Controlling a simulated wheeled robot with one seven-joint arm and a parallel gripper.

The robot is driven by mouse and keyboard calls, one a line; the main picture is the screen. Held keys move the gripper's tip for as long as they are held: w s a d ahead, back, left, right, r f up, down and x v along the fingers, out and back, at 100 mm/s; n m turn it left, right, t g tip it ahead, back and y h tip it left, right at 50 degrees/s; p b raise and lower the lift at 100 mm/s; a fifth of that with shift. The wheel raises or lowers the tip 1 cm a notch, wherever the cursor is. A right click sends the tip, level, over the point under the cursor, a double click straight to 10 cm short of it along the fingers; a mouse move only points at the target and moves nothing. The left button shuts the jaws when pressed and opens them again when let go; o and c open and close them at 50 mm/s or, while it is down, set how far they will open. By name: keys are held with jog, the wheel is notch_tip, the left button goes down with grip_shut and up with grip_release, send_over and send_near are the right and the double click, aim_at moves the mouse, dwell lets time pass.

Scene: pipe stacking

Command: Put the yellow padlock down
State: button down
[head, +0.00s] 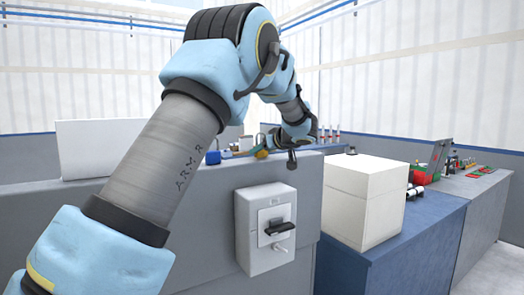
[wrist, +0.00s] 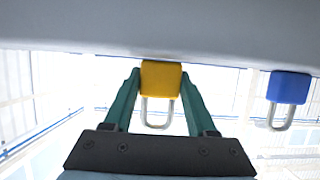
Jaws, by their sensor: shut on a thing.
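The yellow padlock (wrist: 161,79) is between the two green fingers of my gripper (wrist: 160,90) in the wrist view, with its metal shackle toward the gripper's palm. My gripper is shut on it. The padlock's body is right at the edge of the grey surface (wrist: 160,30); I cannot tell whether they touch. In the head view my gripper is at the top of the grey counter (head: 285,175), too small and partly hidden to show the grip clearly.
A blue padlock (wrist: 288,88) is to the right in the wrist view and left of my gripper on the counter top in the head view (head: 213,157). A switch box (head: 265,228) is on the counter front. A white box (head: 365,200) stands on the blue cabinet at right.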

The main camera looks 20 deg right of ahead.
jog(key=shift+f, duration=0.15)
jog(key=shift+c, duration=1)
grip_release()
jog(key=shift+s, duration=0.15)
jog(key=b+v, duration=0.3)
jog(key=v, duration=0.8)
jog(key=shift+s+r, duration=0.3)
jog(key=shift+d, duration=0.1)
